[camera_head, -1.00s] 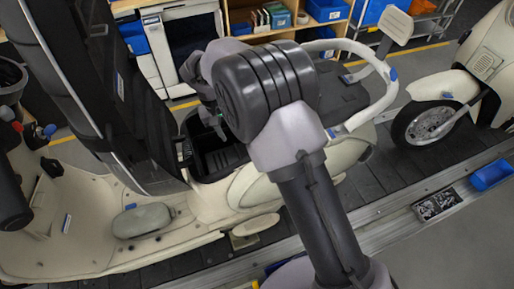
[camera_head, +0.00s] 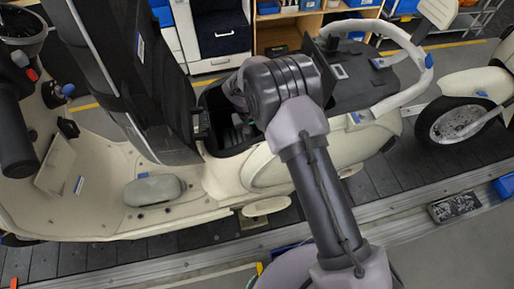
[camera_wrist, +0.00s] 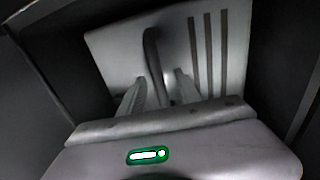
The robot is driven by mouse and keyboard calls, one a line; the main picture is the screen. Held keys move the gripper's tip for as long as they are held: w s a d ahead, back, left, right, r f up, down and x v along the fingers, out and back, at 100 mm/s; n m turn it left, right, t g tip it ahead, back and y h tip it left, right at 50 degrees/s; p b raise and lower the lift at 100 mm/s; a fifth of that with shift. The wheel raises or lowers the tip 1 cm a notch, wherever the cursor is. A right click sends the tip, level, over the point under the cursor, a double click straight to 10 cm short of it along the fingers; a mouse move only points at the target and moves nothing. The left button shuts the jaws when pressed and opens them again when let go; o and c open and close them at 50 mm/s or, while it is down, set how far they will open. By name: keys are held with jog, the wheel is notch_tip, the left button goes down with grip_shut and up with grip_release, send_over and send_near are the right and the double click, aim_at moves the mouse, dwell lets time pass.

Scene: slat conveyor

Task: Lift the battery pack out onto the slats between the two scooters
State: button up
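The near cream scooter (camera_head: 325,150) stands on the slat conveyor with its black seat (camera_head: 150,85) tipped up. The second scooter (camera_head: 463,108) stands at the right. Dark slats (camera_head: 400,170) show between them. The grey battery pack (camera_wrist: 115,50) sits inside the dark bay under the seat; in the head view only a little of it (camera_head: 233,137) shows. In the wrist view my gripper (camera_wrist: 161,76) reaches down over the pack's top, with one finger on each side of its dark curved handle (camera_wrist: 152,50). The fingers look apart, with gaps beside the handle. My arm hides the gripper in the head view.
The bay's dark walls (camera_wrist: 45,50) stand close around my gripper. A white rear rail (camera_head: 418,65) stands right of the bay. A small parts tray (camera_head: 454,207) and a blue bin (camera_head: 504,186) lie along the conveyor's front edge. Shelves stand behind.

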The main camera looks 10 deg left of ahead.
jog(key=shift+f+b, duration=0.25)
jog(key=shift+b, duration=0.15)
grip_shut()
jog(key=shift+r, duration=0.1)
dwell(1.4)
